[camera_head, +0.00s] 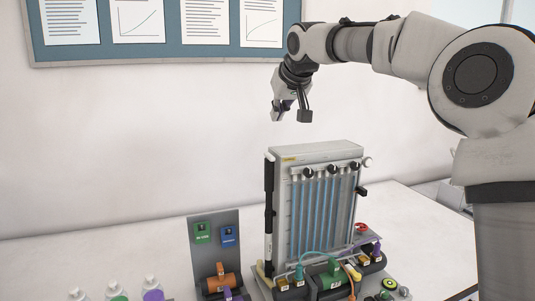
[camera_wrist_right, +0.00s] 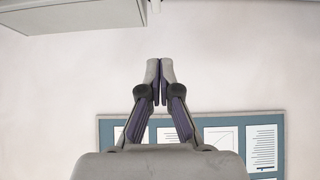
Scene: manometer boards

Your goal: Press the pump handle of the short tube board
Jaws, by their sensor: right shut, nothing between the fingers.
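A grey tube board (camera_head: 327,205) with several upright blue tubes stands on the white table in the head view. A black upright cylinder (camera_head: 269,207) runs along its left edge, and a black knob (camera_head: 362,191) sticks out at its right side. I cannot tell which part is the pump handle, or whether this is the short tube board. My right gripper (camera_head: 281,112) is in the air above and slightly left of the board, touching nothing. In the right wrist view its fingers (camera_wrist_right: 160,75) are shut and empty. My left gripper is out of view.
A grey panel (camera_head: 217,245) with green and blue units stands left of the board. Hoses and coloured fittings, including a green block (camera_head: 330,280), crowd its foot. Several capped bottles (camera_head: 115,292) stand front left. A poster board (camera_head: 160,27) hangs on the wall.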

